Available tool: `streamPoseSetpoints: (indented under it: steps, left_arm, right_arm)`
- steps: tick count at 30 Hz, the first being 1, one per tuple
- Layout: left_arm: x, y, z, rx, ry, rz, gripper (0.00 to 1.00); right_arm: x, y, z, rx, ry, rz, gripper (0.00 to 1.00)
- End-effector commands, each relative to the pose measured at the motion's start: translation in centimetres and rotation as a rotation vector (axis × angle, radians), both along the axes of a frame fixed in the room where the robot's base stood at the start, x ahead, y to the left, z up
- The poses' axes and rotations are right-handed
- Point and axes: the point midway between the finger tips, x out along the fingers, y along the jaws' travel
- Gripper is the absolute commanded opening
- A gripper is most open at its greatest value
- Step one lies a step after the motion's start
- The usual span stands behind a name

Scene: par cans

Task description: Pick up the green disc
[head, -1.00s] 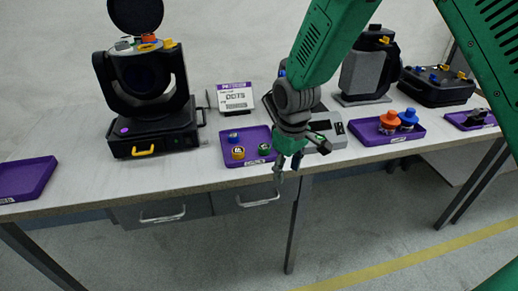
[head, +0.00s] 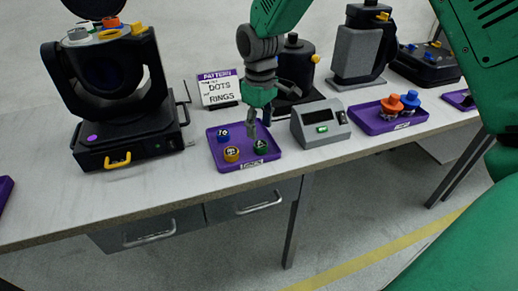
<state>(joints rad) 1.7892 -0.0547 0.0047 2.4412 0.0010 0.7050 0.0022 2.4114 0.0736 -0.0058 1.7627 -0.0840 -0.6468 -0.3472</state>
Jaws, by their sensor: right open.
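The green disc (head: 261,147) lies in the front right part of a purple tray (head: 228,165) on the bench. A blue disc (head: 223,136) and a yellow disc (head: 232,154) lie in the same tray to its left. My right gripper (head: 259,132) points down just above the green disc, its fingers apart and nothing seen between them. I cannot tell whether a fingertip touches the disc. My left gripper is not in view.
A black stage light (head: 120,115) stands left of the tray, and a grey box with a display (head: 321,124) stands close on its right. A dots-and-rings sign (head: 218,88) is behind. Another purple tray (head: 372,125) holds orange and blue knobs.

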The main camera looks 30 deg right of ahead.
Motion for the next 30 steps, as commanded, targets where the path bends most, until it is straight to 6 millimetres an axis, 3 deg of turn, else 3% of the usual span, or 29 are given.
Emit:
streamPoseSetpoints:
  steps: [8, 17, 24, 25, 27, 30]
  left_arm:
    - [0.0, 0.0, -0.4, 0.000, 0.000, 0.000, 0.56]
    - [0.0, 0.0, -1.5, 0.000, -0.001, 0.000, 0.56]
    - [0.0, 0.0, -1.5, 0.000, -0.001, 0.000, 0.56]
    - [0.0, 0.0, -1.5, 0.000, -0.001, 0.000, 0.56]
    - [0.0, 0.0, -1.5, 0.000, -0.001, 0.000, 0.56]
    - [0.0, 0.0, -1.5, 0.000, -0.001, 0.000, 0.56]
  right_arm:
    - [-0.1, 0.0, -1.8, -0.001, -0.001, 0.000, 0.42]
    - [0.0, 0.0, -6.1, -0.001, 0.002, 0.000, 0.42]
    - [0.0, 0.0, -6.3, -0.001, -0.001, 0.000, 0.42]
    - [0.0, 0.0, -6.3, -0.001, -0.001, 0.000, 0.35]
    - [0.0, 0.0, -6.3, -0.001, -0.001, 0.000, 0.12]
    - [0.0, 0.0, -6.3, -0.001, -0.001, 0.000, 0.12]
